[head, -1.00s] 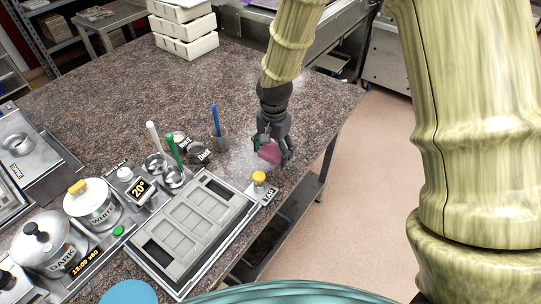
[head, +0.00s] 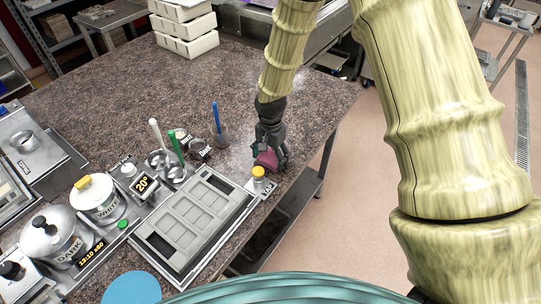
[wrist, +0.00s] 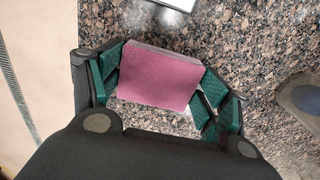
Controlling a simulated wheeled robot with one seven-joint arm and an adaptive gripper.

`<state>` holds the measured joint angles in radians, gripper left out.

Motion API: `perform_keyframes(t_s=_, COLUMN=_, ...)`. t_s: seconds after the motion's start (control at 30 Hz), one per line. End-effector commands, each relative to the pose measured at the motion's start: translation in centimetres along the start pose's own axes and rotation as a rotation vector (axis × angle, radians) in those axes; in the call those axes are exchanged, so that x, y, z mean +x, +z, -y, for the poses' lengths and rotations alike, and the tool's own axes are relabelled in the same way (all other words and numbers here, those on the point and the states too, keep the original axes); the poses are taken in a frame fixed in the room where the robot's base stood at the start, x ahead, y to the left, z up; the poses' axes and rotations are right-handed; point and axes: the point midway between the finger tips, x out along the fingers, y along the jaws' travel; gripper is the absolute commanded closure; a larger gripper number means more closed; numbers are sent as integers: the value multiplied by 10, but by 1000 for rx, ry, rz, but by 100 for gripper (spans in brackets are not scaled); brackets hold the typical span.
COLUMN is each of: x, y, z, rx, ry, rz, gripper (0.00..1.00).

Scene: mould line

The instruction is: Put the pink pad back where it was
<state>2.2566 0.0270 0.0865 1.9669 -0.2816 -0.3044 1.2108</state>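The pink pad (head: 266,160) is a small block with a flat pink face and a greyish edge. In the wrist view the pad (wrist: 158,80) lies between the green-lined fingers, which touch it at its left and right sides. My gripper (head: 270,162) points down near the right edge of the speckled worktop, just behind the yellow-knobbed device. It is shut on the pad. The pad is low, at or just above the worktop; I cannot tell whether it touches.
A yellow-knobbed device (head: 258,177) stands close in front of the gripper. A grey mould (head: 195,215) in a metal tray is front left of it. A cup with a blue-handled tool (head: 216,118) and small jars stand left.

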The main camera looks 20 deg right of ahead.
Motion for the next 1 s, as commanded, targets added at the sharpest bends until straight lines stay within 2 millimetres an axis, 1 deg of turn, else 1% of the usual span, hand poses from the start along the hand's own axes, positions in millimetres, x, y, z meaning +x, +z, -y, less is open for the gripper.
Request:
perform_keyframes(t_s=0.03, x=0, y=0, z=0, rx=0, ry=0, rz=0, gripper=12)
perform_keyframes(t_s=0.07, x=0, y=0, z=0, rx=0, ry=0, rz=0, gripper=7)
perform_keyframes(t_s=0.1, x=0, y=0, z=0, rx=1, ry=0, rz=0, gripper=3)
perform_keyframes(t_s=0.57, x=-4, y=0, z=0, rx=1, ry=-1, rz=-1, gripper=3)
perform_keyframes(t_s=0.77, x=-18, y=-1, z=1, rx=1, ry=-3, rz=-2, gripper=3)
perform_keyframes(t_s=1.0, x=-46, y=0, z=0, rx=1, ry=-2, rz=-2, gripper=3)
